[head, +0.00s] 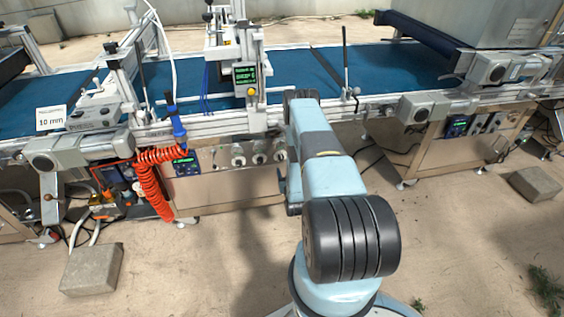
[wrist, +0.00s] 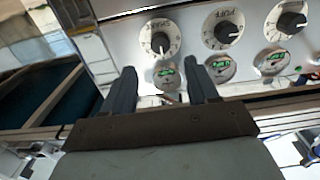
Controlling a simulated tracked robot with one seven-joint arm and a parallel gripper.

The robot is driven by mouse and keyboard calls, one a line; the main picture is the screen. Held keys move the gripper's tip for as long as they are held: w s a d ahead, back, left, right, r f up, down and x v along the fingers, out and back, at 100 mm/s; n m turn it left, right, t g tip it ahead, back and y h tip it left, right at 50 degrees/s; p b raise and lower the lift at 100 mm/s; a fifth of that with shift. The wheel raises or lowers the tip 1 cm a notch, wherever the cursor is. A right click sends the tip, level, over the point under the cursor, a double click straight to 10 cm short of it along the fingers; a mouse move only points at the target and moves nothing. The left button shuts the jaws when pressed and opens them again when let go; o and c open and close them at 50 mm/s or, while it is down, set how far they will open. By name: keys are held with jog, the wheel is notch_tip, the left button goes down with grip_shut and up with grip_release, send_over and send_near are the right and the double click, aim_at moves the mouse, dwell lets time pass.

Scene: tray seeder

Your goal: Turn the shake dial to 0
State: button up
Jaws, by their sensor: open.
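Three white round dials with black knobs sit on the metal panel in the wrist view: a left dial (wrist: 160,38), a middle dial (wrist: 222,29) and a right dial (wrist: 287,19). Their lettering is too small to read surely, so I cannot tell which is the shake dial or its setting. My gripper (wrist: 161,72) is open and empty, its two dark fingers pointing toward the panel just below the left dial. In the head view small round dials (head: 238,155) show on the front panel; my arm hides the gripper and part of the panel.
Small green-marked gauges (wrist: 218,68) sit below the dials. In the head view, an orange coiled hose (head: 150,185) hangs left of the panel, beside a blue display (head: 186,166). A blue conveyor belt (head: 300,68) runs above. A concrete block (head: 92,270) lies on the floor.

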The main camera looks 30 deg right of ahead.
aim_at(281, 159)
jog(key=x, duration=0.8)
jog(key=shift+a, duration=0.1)
jog(key=shift+f, duration=0.1)
jog(key=c, duration=1)
